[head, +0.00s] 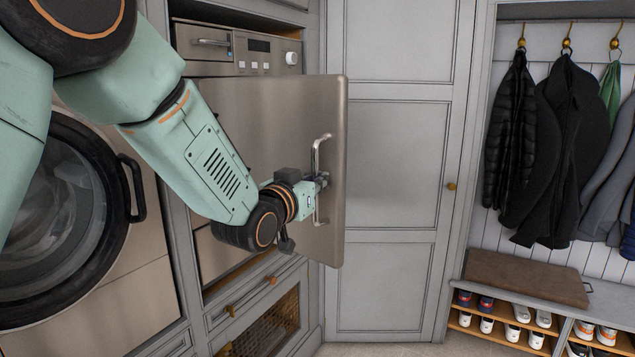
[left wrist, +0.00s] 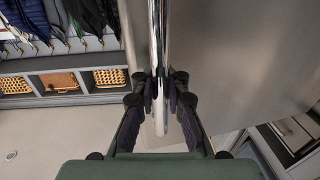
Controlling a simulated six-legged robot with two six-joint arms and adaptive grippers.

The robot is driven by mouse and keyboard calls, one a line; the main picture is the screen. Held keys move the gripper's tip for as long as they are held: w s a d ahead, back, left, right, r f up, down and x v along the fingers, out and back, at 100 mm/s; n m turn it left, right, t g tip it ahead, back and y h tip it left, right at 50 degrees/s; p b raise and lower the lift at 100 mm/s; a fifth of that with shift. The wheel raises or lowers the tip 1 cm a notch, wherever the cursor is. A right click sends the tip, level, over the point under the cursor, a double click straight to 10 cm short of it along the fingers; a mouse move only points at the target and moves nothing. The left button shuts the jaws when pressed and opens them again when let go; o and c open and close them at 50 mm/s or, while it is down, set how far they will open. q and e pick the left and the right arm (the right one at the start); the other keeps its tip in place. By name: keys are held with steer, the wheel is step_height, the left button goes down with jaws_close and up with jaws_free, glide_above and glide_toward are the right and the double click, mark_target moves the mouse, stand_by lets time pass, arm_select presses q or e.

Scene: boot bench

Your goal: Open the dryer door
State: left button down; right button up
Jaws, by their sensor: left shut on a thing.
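The dryer door (head: 265,120) is a flat brushed-metal panel below the control panel (head: 265,55). It stands ajar, its right edge out past the appliance's front. A chrome bar handle (head: 317,150) runs upright near that edge. My left gripper (head: 322,181) is shut on the handle at its middle. In the left wrist view, the fingers of my left gripper (left wrist: 163,95) lie on both sides of the chrome bar (left wrist: 160,45), with the door's metal face (left wrist: 230,60) behind. My arm hides part of the door's left side. My right gripper is not in view.
A round-door washer (head: 60,200) stands at the left. A tall grey cabinet (head: 390,140) is right of the door. Coats (head: 560,140) hang above a shoe bench (head: 525,275) at the far right. A drawer with brass pulls (head: 250,300) lies below the dryer.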

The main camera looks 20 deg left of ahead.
arm_select(q)
steer(key=shift+s+a+r, duration=0.1)
steer(key=shift+s+a, duration=0.15)
steer(key=shift+s, duration=0.4)
steer(key=shift+w+d+f, duration=0.2)
steer(key=shift+w+d, duration=0.05)
steer(key=shift+w, duration=0.25)
steer(key=shift+s+a, duration=0.1)
steer(key=shift+s, duration=0.05)
steer(key=c, duration=1.7)
jaws_free()
steer(key=shift+s+r, duration=0.1)
steer(key=shift+s, duration=0.1)
steer(key=o, duration=0.3)
steer(key=shift+w, duration=0.1)
steer(key=shift+o, duration=0.2)
steer(key=shift+w, duration=0.1)
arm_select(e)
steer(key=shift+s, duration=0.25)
